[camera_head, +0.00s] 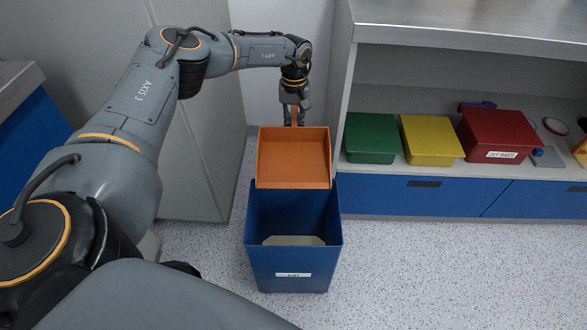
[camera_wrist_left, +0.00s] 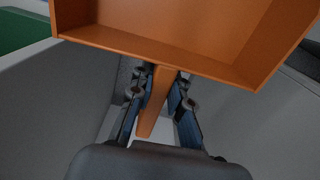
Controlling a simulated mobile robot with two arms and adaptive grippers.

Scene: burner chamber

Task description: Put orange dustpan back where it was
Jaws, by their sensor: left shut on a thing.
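The orange dustpan (camera_head: 293,160) is a square open pan, held above the back part of a blue bin. Its pan fills the top of the left wrist view (camera_wrist_left: 185,35), with the handle (camera_wrist_left: 157,100) running down between the fingers. My left gripper (camera_head: 293,115) is shut on that handle, at the far side of the pan; its fingers also show in the left wrist view (camera_wrist_left: 160,98). The blue bin (camera_head: 292,265) stands open on the floor, with something pale at its bottom. My right gripper is not in view.
Green (camera_head: 371,138), yellow (camera_head: 431,140) and red (camera_head: 496,136) lidded boxes stand on a shelf (camera_head: 420,176) at the right, above blue drawers. Grey panels stand behind the left arm. The speckled floor (camera_head: 430,270) is clear at the front right.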

